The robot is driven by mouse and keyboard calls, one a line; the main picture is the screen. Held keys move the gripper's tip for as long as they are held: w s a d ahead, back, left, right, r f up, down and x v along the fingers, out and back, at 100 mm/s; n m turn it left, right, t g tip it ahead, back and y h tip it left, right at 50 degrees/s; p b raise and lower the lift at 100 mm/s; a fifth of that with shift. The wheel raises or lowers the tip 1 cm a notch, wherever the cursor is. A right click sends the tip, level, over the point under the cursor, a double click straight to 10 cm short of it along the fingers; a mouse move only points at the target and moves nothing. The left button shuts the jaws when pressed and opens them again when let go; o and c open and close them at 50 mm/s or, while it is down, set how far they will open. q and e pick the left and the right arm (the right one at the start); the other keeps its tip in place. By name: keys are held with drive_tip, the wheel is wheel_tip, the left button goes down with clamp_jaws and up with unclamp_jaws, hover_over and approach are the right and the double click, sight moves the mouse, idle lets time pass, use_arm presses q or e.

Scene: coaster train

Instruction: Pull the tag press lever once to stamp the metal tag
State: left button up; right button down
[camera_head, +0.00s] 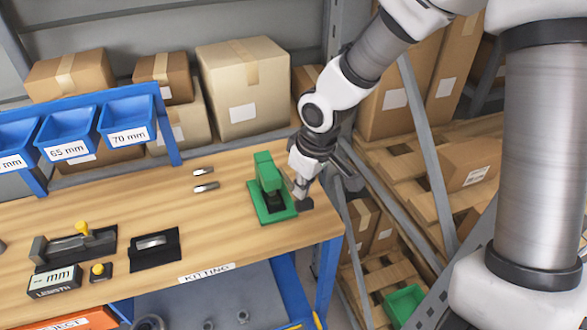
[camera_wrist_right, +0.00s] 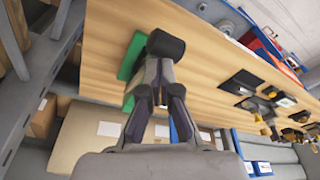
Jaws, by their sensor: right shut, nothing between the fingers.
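The tag press is green, with an upright head (camera_head: 267,172) on a flat green base (camera_head: 258,212), near the right end of the bench. A black grip (camera_head: 304,204), which looks like the lever's end, sits low at the base's right side. It also shows in the right wrist view (camera_wrist_right: 165,46), just beyond the fingers. My right gripper (camera_head: 301,187) is shut and empty, its fingertips close to this grip; whether they touch, I cannot tell. The press green (camera_wrist_right: 132,57) is partly hidden behind the grip and fingers. No tag is visible in the press. My left gripper is not in view.
Two small metal pieces (camera_head: 205,187) lie left of the press. Another metal piece (camera_head: 151,242) rests on a black mat. Shelving with boxes is close on the right.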

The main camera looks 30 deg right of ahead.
drive_tip(key=shift+s+f+b, duration=0.15)
drive_tip(key=shift+f+b, duration=0.4)
drive_tip(key=shift+s+f+b, duration=0.15)
drive_tip(key=shift+f+b, duration=0.35)
wheel_tip(320, 180, up, 13)
drive_tip(key=p, duration=1.2)
drive_tip(key=shift+r+p, duration=0.15)
drive_tip(key=shift+p, duration=0.15)
drive_tip(key=s+a+f+m+g+b, duration=0.1)
drive_tip(key=s+a+f+g+b, duration=0.15)
drive_tip(key=s+f, duration=0.8)
drive_tip(key=s+a+f+m+g+b, duration=0.15)
drive_tip(key=s+f+b, duration=0.35)
drive_tip(key=f, duration=1.1)
drive_tip(key=s+a+f+g+b, duration=0.1)
drive_tip(key=s+f+g+b, duration=0.15)
drive_tip(key=s+f, duration=0.85)
drive_tip(key=w+d+f+m+t+p, duration=0.1)
drive_tip(key=w+t, duration=0.3)
drive_tip(key=w, duration=0.4)
drive_tip(key=shift+d+f+h, duration=0.2)
drive_tip(key=shift+f+h, duration=0.1)
drive_tip(key=shift+f, duration=0.5)
